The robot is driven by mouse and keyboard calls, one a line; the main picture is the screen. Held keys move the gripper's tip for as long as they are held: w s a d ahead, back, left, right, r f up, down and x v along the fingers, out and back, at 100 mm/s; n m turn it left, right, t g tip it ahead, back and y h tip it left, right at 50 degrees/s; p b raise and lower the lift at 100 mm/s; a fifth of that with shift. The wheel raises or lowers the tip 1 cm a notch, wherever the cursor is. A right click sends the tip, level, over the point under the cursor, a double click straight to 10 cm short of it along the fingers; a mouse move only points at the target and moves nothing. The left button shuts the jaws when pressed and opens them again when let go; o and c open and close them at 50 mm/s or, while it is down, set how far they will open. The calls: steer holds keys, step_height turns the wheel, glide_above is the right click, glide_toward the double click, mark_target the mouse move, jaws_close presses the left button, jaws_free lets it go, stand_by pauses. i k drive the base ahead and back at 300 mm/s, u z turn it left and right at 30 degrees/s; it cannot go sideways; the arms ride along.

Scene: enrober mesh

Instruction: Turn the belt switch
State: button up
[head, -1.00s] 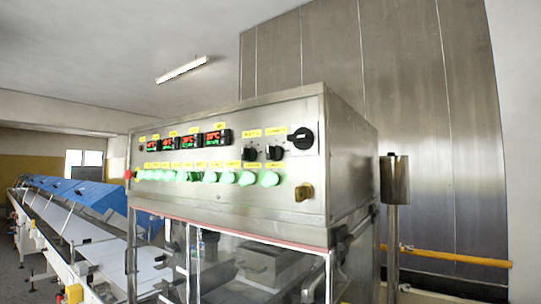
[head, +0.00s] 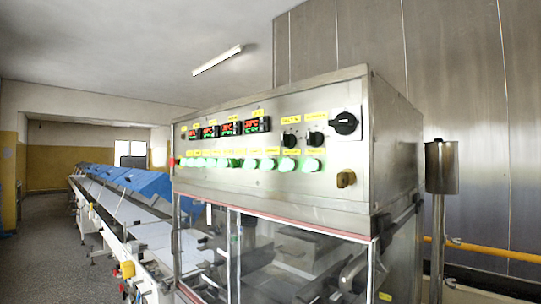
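The steel control panel (head: 250,178) of the enrober stands in the middle of the head view. It carries a black rotary knob (head: 291,139), a second black knob (head: 316,140) to its right, and a larger black rotary switch (head: 345,123) at the upper right. A brass-coloured key-like knob (head: 346,179) sits at the lower right. Yellow labels mark the controls, but their text is too small to read, so I cannot tell which one is the belt switch. My gripper is not in view.
Lit green buttons (head: 236,163) run in a row below red-green displays (head: 231,128). A red button (head: 172,161) is at the panel's left end. A clear-walled cabinet lies beneath. A long conveyor (head: 150,234) with blue covers and open floor (head: 45,255) are left. A steel post (head: 441,168) stands right.

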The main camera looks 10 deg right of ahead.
mark_target(234, 163)
steer(key=k, duration=0.5)
steer(key=u, duration=1.95)
steer(key=i, duration=1.35)
steer(key=z, duration=2)
